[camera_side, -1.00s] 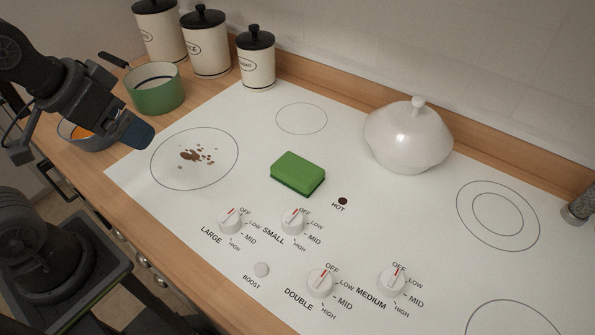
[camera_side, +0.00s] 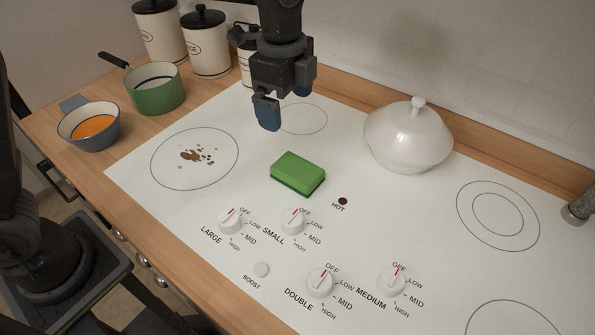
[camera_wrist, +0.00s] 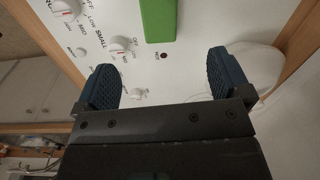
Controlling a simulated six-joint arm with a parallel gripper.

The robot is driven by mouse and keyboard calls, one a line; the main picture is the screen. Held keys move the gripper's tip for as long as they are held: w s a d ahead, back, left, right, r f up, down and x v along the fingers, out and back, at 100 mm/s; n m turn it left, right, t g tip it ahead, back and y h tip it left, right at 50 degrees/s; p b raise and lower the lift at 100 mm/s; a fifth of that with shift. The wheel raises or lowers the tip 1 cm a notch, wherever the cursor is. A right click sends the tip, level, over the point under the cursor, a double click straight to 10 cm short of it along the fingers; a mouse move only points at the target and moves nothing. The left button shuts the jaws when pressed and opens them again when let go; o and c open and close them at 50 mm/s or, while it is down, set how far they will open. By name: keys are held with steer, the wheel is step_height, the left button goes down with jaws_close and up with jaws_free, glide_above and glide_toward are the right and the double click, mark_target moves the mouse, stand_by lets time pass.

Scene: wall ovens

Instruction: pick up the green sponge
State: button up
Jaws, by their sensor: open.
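The green sponge (camera_side: 298,173) lies flat on the white cooktop (camera_side: 220,215), near its middle. In the side view my gripper (camera_side: 267,122) points down above the cooktop, up and to the left of the sponge, and does not touch it. In the wrist view the sponge (camera_wrist: 159,18) shows at the top edge, partly cut off, beyond the fingers. My gripper (camera_wrist: 165,82) has its two blue fingers wide apart there, with nothing between them.
Brown spots (camera_side: 196,155) mark the left burner. A white lidded dish (camera_side: 408,138) stands right of the sponge. A green pot (camera_side: 156,90), a bowl with orange contents (camera_side: 90,126) and canisters (camera_side: 206,45) stand at the left and back. Knobs (camera_side: 293,221) stick up in front of the sponge.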

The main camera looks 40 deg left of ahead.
steer(key=w+d+f+m, duration=0.1)
steer(key=d+f, duration=0.1)
glide_above(298, 168)
steer(key=shift+m, duration=0.3)
steer(key=f, duration=0.8)
steer(key=shift+w+a+f, duration=0.1)
steer(key=shift+w, duration=0.25)
steer(key=shift+s+f, duration=0.2)
steer(key=shift+f, duration=1.15)
steer(key=shift+s+f, duration=0.15)
steer(key=shift+f, duration=1.2)
steer(key=c, duration=1)
steer(key=shift+r, duration=0.1)
